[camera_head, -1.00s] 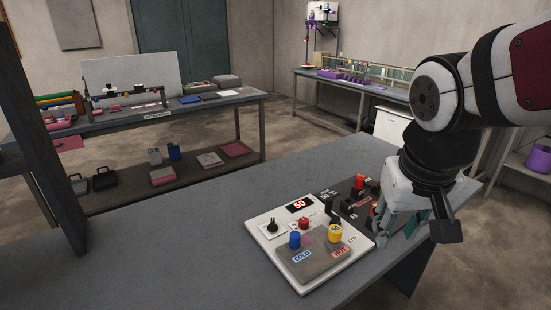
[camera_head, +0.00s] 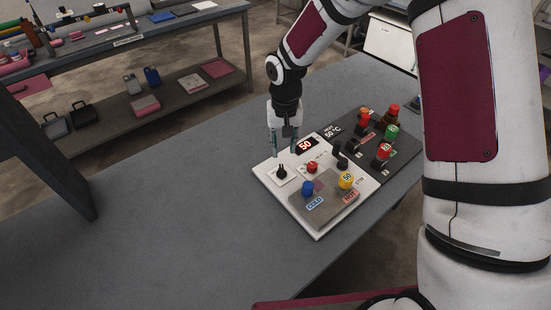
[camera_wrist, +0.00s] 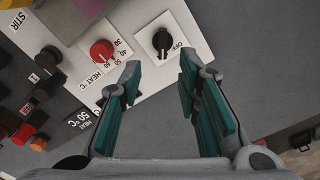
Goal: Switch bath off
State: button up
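The bath is a white panel (camera_head: 318,232) on the grey bench, with a red display (camera_head: 305,146) reading 50. Its black rotary knob (camera_head: 281,173) sits on a white plate at the left corner. In the wrist view the black knob (camera_wrist: 162,42) has a white pointer line and "OFF" printed at its right. A red knob (camera_head: 312,167) marked HEAT °C sits beside it; it also shows in the wrist view (camera_wrist: 101,51). My gripper (camera_head: 284,152) is open and empty, pointing down just behind the black knob, apart from it in the wrist view (camera_wrist: 160,75).
The bench left of the panel is clear.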

aim_at(282, 169)
jog(key=shift+w+a+f, duration=0.15)
jog(key=shift+a+f, duration=0.05)
jog(key=shift+f, duration=0.3)
jog(key=shift+f+b, duration=1.1)
jog(key=shift+f, duration=3.65)
grip_shut()
